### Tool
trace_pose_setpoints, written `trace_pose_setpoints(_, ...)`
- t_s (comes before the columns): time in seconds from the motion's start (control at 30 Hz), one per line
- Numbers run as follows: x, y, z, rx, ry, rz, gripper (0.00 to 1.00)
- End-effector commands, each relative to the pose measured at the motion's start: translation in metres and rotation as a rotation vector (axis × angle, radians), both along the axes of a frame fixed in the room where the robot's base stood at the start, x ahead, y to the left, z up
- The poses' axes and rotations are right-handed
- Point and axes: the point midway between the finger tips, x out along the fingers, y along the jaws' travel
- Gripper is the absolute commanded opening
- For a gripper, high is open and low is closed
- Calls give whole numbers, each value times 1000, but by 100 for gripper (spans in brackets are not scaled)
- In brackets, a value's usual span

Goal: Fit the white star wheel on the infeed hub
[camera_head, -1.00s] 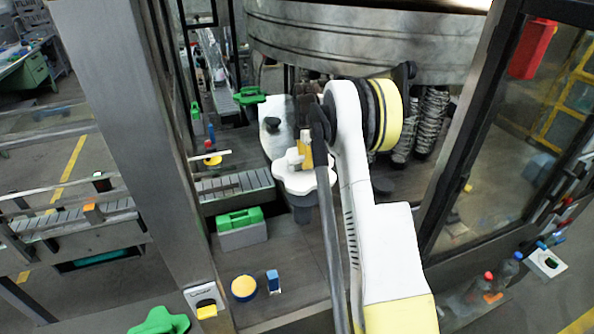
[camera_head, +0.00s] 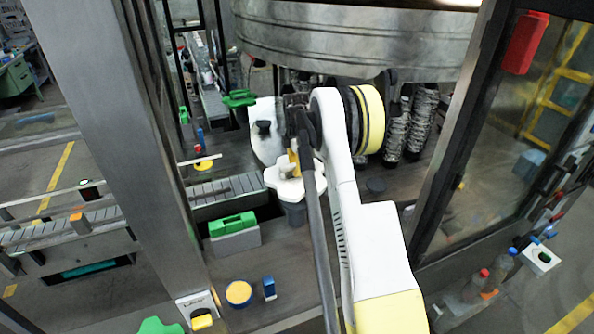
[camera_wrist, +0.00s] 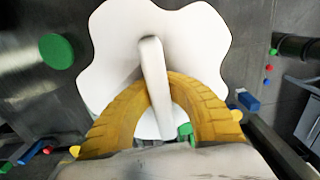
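The white star wheel (camera_head: 280,184) is a lobed disc with an upright white bar handle (camera_wrist: 153,75). My gripper (camera_wrist: 157,88) has its two yellow fingers shut on that handle, one on each side. In the head view my gripper (camera_head: 293,163) is pointing down at the wheel, partly hidden by my arm. A dark grey round post (camera_head: 296,214), which looks like the infeed hub, shows just below the wheel's front edge. The wheel covers the post's top, so I cannot tell whether it is seated or held just above.
A yellow round tin (camera_head: 239,293) and a blue block (camera_head: 269,287) lie in front. The large steel drum (camera_head: 350,45) overhangs behind.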

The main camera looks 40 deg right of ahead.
Motion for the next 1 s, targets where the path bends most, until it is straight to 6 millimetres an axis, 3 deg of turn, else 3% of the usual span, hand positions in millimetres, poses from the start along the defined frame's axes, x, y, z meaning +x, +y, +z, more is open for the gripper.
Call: trace_pose_setpoints(1.0, -5, 1, -3, 0, 0, 0, 0)
